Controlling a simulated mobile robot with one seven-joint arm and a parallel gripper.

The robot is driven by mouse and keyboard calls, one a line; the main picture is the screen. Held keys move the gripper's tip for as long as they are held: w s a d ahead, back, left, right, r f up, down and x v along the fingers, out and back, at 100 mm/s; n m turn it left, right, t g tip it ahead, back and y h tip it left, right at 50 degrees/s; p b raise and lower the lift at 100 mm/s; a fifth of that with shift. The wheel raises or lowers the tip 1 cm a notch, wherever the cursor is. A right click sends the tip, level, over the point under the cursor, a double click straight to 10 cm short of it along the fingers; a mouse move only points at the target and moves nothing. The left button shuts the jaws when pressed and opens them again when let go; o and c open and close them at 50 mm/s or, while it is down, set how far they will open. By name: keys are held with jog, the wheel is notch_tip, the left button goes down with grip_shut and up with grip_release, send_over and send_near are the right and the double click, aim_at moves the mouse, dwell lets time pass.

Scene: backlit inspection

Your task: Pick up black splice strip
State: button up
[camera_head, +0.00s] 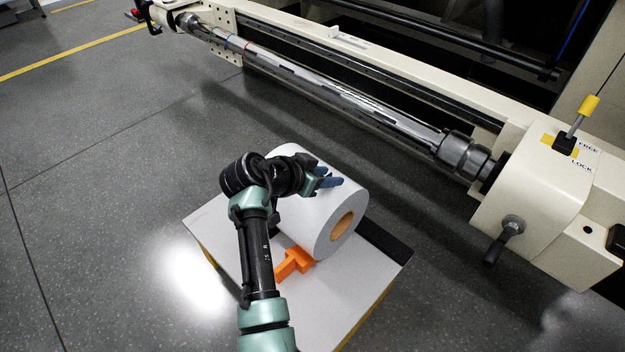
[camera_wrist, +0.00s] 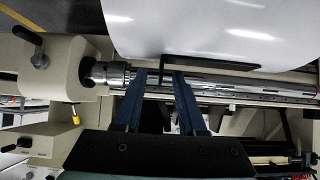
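A thin black strip (camera_wrist: 215,66), which looks like the splice strip, shows along the lower edge of the white roll (camera_wrist: 200,30) in the wrist view. Its left end bends down and appears between my fingertips; I cannot tell how far it lies from them. I cannot make this strip out in the head view. My gripper (camera_wrist: 160,74) has its two dark blue fingers apart, with no contact on the strip visible. In the head view my gripper (camera_head: 326,177) is over the upper right part of the white roll (camera_head: 312,215).
The roll lies on a grey platform (camera_head: 215,230) with an orange block (camera_head: 293,263) beside it and a dark patch (camera_head: 385,240) at the right. Beyond stands a cream machine with a shiny shaft (camera_head: 330,90) and a yellow-tipped lever (camera_head: 588,106). The floor at left is clear.

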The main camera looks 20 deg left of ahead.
jog(key=shift+w+d+f, duration=0.1)
jog(key=shift+w+f, duration=0.05)
jog(key=shift+w, duration=0.1)
grip_shut()
dwell(0.3)
notch_tip(320, 180, up, 10)
jog(key=p, duration=0.6)
jog(key=shift+p, duration=0.3)
dwell(1.6)
jog(key=shift+r+p, duration=2.2)
jog(key=shift+r, duration=0.35)
jog(key=shift+s, duration=0.1)
